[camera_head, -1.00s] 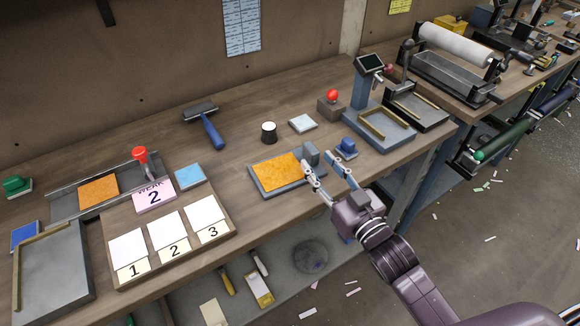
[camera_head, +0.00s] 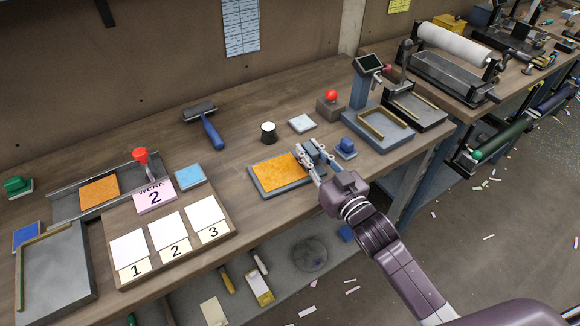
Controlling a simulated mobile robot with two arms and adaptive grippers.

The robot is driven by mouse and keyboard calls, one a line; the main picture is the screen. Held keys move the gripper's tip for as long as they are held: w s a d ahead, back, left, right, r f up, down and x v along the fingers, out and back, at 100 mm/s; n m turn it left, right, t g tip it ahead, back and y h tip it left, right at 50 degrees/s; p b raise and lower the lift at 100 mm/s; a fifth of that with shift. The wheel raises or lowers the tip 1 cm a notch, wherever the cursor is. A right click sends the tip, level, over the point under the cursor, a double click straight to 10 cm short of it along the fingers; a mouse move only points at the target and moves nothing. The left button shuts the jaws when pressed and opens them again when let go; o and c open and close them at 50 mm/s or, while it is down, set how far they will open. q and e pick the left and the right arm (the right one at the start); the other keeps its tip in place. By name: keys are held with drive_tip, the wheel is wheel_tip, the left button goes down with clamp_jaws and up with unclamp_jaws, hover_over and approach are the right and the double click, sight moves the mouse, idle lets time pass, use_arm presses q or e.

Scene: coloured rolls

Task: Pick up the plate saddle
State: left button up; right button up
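A flat grey base with an orange pad (camera_head: 274,174) lies near the front edge of the bench. A small upright grey block, which I take to be part of the plate saddle, stands at its right end and is now mostly hidden by my gripper. My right gripper (camera_head: 314,150) reaches in from the lower right with its fingers apart, one on each side of the block. I cannot tell whether the fingers touch or grip it. My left gripper is not in view.
A blue-knobbed block (camera_head: 346,149) stands just right of my gripper. The numbered board (camera_head: 220,247) is at left. Bare bench lies between board and orange pad.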

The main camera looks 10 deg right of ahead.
clamp_jaws()
drive_tip(key=shift+r, duration=0.1)
